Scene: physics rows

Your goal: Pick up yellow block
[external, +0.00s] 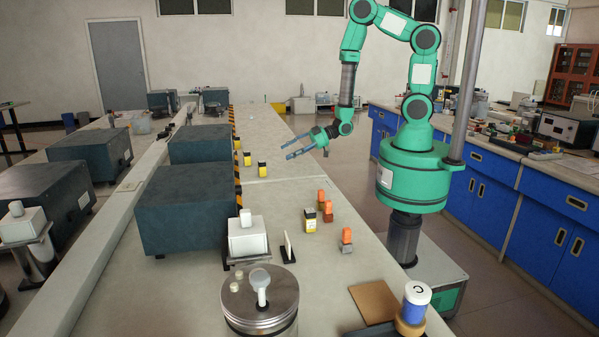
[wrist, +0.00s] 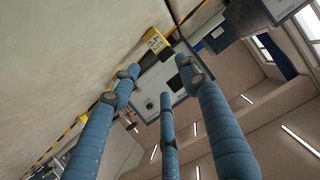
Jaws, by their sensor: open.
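My gripper (external: 301,147) hangs above the bench's right side, its fingers spread, empty and pointing left. In the wrist view its blue-grey fingers (wrist: 160,76) are apart with nothing between them. Several yellow blocks with black tops stand on the bench. One yellow block (external: 262,169) is left of and below the fingers in the external view. Two more, a yellow block (external: 247,159) and a yellow block (external: 237,144), stand behind it. A yellow block with dark markings (wrist: 155,41) shows beyond the fingertips in the wrist view.
Orange-red blocks (external: 346,236) stand near the bench's right edge. Dark boxes (external: 187,207) line the left side beside a yellow-black strip. A white device (external: 247,238) and a metal pot (external: 260,303) are in front. The bench top (external: 290,190) around the blocks is mostly clear.

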